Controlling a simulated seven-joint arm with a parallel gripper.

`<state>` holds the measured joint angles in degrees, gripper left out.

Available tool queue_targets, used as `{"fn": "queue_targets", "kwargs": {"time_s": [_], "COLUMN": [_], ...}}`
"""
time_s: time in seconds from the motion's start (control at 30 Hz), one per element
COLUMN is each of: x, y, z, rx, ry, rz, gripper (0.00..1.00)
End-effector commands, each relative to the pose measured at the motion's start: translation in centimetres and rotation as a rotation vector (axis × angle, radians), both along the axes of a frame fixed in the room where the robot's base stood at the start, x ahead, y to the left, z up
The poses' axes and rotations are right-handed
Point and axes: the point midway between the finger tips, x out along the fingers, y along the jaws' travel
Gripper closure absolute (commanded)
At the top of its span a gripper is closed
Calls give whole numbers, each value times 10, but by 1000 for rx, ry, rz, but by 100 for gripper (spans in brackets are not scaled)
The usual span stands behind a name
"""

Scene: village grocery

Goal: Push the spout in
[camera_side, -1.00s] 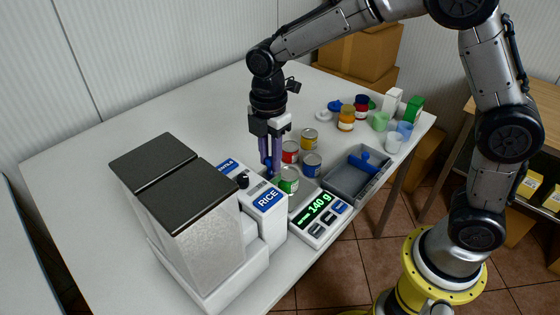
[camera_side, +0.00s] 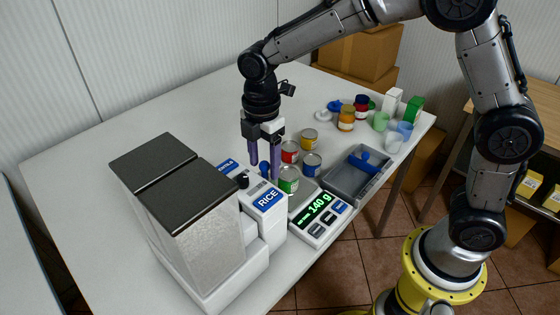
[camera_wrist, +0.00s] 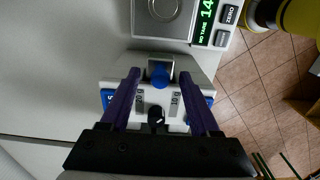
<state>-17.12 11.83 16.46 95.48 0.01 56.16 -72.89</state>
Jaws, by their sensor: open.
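The dispenser (camera_side: 262,220) has two dark-lidded bins and blue labels, one reading RICE. A blue spout (camera_wrist: 160,74) shows at its front in the wrist view, in front of a black knob (camera_wrist: 155,115). In the side view the blue spout (camera_side: 264,168) is small and partly hidden by my fingers. My gripper (camera_side: 264,176) points down at the dispenser's front. Its two purple fingers are apart, and in the wrist view the gripper (camera_wrist: 158,77) has one finger on each side of the spout. I cannot tell whether they touch it.
A scale (camera_side: 320,217) reading 140 g stands right of the dispenser. A grey tray (camera_side: 343,182) lies further right.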

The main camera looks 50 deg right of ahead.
Motion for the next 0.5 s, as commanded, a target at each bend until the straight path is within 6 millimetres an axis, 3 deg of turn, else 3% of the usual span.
{"fn": "queue_targets", "kwargs": {"time_s": [0.17,0.5], "x": [0,0], "y": [0,0], "z": [6,37], "rx": [0,0], "ry": [-1,-1], "rz": [0,0], "gripper": [38,38]}}
